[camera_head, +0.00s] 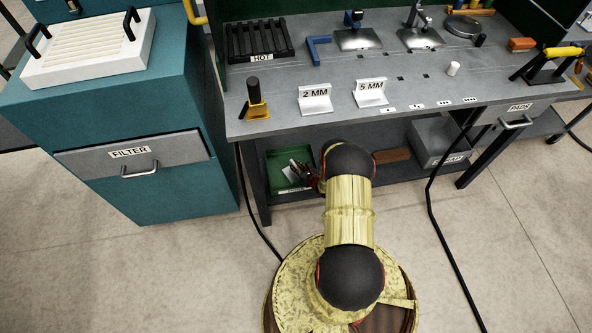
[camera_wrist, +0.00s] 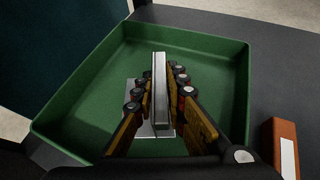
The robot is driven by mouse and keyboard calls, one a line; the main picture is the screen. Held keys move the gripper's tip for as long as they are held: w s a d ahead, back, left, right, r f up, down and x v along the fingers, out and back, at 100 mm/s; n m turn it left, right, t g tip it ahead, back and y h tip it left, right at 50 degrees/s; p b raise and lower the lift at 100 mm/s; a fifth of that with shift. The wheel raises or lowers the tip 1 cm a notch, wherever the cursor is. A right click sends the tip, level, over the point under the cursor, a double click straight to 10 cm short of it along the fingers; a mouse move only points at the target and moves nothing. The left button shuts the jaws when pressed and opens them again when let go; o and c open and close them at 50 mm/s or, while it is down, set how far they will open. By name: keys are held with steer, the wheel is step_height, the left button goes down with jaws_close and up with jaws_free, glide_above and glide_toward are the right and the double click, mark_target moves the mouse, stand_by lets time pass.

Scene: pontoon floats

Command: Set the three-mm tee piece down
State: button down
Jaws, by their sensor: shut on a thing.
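The tee piece (camera_wrist: 160,75) is grey metal, with an upright plate and a flat base flange seen below it in the wrist view. My gripper (camera_wrist: 165,88) is shut on the upright plate, one finger on each side. The piece is inside or just over the green tray (camera_wrist: 85,92); I cannot tell whether its base touches the tray floor. No thickness mark on it is readable. In the head view the green tray (camera_head: 270,182) is on the shelf under the bench, and my arm partly hides it.
Similar pieces marked 2 MM (camera_head: 316,100) and 5 MM (camera_head: 370,93) stand on the bench (camera_head: 420,78) above. A brick-coloured block (camera_wrist: 286,148) lies right of the tray. A grey box (camera_head: 437,140) is farther right on the shelf. A black cable (camera_head: 432,200) hangs to the floor.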

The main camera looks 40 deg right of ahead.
steer(key=shift+d+f, duration=0.1)
steer(key=shift+f, duration=0.3)
steer(key=shift+f, duration=0.15)
steer(key=c, duration=1.8)
jaws_free()
steer(key=p+v, duration=0.4)
steer(key=v, duration=0.8)
steer(key=shift+p, duration=0.35)
